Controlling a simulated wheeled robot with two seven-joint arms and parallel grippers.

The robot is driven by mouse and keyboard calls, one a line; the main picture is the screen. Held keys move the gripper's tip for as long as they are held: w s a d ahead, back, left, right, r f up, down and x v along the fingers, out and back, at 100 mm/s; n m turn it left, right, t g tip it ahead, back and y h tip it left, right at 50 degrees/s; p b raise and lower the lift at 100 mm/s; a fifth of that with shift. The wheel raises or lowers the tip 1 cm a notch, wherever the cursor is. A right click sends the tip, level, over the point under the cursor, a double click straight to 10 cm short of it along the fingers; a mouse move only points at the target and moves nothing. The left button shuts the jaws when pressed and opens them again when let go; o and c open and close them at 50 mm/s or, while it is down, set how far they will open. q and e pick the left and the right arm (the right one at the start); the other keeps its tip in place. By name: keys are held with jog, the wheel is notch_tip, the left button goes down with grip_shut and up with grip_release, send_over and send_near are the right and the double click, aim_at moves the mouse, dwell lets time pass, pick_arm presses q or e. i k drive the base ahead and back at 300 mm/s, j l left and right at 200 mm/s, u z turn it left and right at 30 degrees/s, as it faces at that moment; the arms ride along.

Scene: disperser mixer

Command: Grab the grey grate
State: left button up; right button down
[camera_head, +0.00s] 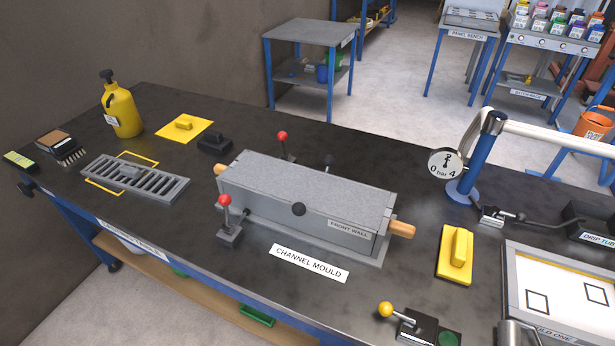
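The grey grate (135,179) lies flat on the dark bench top at the left, beside the channel mould. It is a slotted rectangular frame with a small block-like part at its middle. Yellow corner marks (100,189) show on the bench at its edges. Nothing covers the grate. Neither of my grippers is in view.
A yellow spray bottle (122,110) stands behind the grate, with brushes (58,145) to its left. Bench in front is clear.

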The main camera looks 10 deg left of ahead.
aim_at(129, 170)
jog(key=u, duration=1.45)
jog(key=i+j, duration=0.4)
jog(key=i+z, duration=0.05)
